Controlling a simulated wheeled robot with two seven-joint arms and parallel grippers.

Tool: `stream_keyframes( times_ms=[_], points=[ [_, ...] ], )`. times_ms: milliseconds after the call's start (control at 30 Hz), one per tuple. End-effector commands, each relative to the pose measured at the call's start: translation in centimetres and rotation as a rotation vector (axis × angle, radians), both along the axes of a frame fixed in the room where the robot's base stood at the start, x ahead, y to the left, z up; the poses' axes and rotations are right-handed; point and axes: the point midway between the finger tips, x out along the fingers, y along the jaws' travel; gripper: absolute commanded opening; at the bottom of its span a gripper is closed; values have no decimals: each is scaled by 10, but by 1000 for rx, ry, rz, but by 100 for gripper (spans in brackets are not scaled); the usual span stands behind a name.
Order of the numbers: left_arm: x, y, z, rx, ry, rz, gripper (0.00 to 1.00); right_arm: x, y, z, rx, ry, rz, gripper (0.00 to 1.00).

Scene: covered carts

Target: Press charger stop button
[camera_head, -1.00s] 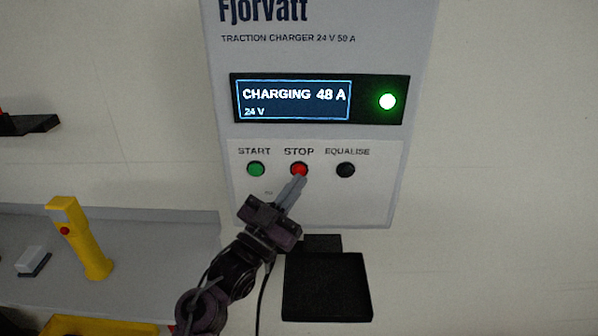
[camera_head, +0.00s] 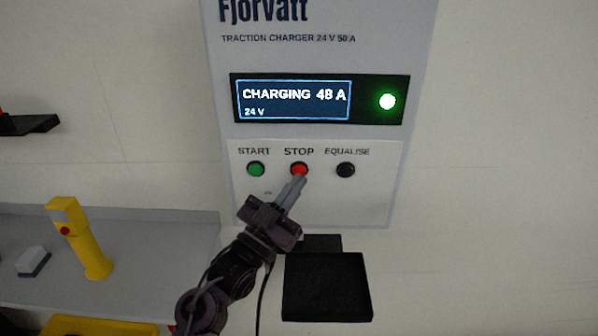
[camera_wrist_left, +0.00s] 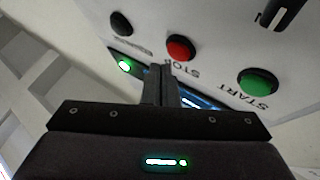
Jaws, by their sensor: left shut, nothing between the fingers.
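The charger (camera_head: 312,212) is a grey box on the wall. Its display (camera_head: 293,101) reads "CHARGING 48 A" and "24 V", with a green lamp (camera_head: 388,101) lit beside it. The red stop button (camera_head: 299,169) sits between the green start button (camera_head: 256,169) and the black equalise button (camera_head: 345,170). My left gripper (camera_head: 299,180) is shut and empty, its fingertips at the lower edge of the red button. In the left wrist view the fingers (camera_wrist_left: 161,72) point toward the red button (camera_wrist_left: 180,48); I cannot tell whether they touch it. My right gripper is not in view.
A black box-like holder (camera_head: 327,287) is below the charger. At left, a grey shelf (camera_head: 150,250) carries a yellow post-like tool (camera_head: 82,238) and a small white-and-dark block (camera_head: 32,261). The wall right of the charger is clear.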

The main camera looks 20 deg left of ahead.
Motion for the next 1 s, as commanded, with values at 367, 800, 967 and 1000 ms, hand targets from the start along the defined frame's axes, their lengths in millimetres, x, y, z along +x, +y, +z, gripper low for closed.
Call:
stream_keyframes(
  times_ms=[367,800,967,1000],
  points=[
    [1,0,0,0,0,0,0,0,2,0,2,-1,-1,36],
    [8,2,0,0,0,0,0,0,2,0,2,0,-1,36],
    [8,2,0,0,0,0,0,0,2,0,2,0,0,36],
    [9,3,0,0,0,0,0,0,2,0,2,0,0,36]
  ],
)
